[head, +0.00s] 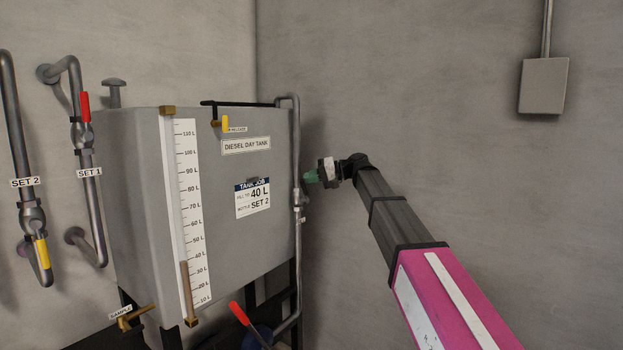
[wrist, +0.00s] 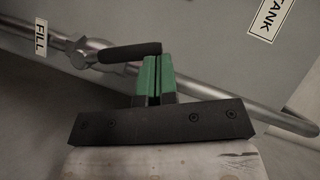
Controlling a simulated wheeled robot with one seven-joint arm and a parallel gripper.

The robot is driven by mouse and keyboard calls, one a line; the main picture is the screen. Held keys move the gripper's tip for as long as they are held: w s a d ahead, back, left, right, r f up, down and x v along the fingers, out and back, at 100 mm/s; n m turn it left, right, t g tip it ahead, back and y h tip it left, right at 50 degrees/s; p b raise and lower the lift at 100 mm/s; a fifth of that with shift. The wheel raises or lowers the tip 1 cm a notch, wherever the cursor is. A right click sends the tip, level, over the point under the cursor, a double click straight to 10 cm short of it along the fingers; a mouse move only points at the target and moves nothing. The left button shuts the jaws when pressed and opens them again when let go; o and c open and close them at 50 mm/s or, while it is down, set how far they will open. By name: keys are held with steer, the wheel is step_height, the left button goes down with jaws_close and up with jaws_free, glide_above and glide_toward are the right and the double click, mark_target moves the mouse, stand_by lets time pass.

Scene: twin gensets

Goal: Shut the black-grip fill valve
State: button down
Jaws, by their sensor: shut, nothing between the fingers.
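The fill valve (wrist: 82,52) sits on a grey pipe beside a FILL label in the wrist view. Its lever with the black grip (wrist: 128,53) points right, at a slant to the pipe. My gripper (wrist: 156,62) has green fingers, shut and empty, with their tips at the free end of the black grip. I cannot tell whether they touch it. In the head view my gripper (head: 313,177) is just right of the vertical pipe (head: 297,150) at the tank's right edge. The black grip cannot be made out there.
A card reads 40 L, SET 2. A red-grip lever (head: 240,314) is below; SET 1 and SET 2 pipes stand left.

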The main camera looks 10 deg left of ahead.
steer(key=s+a+f+n+t+h, duration=0.3)
steer(key=s+f+n+t+h, duration=0.1)
steer(key=s+f+n+t, duration=0.2)
steer(key=shift+s+f+n, duration=0.35)
steer(key=shift+s+n, duration=0.15)
steer(key=shift+n, duration=0.1)
stand_by(0.4)
steer(key=shift+t+h, duration=0.3)
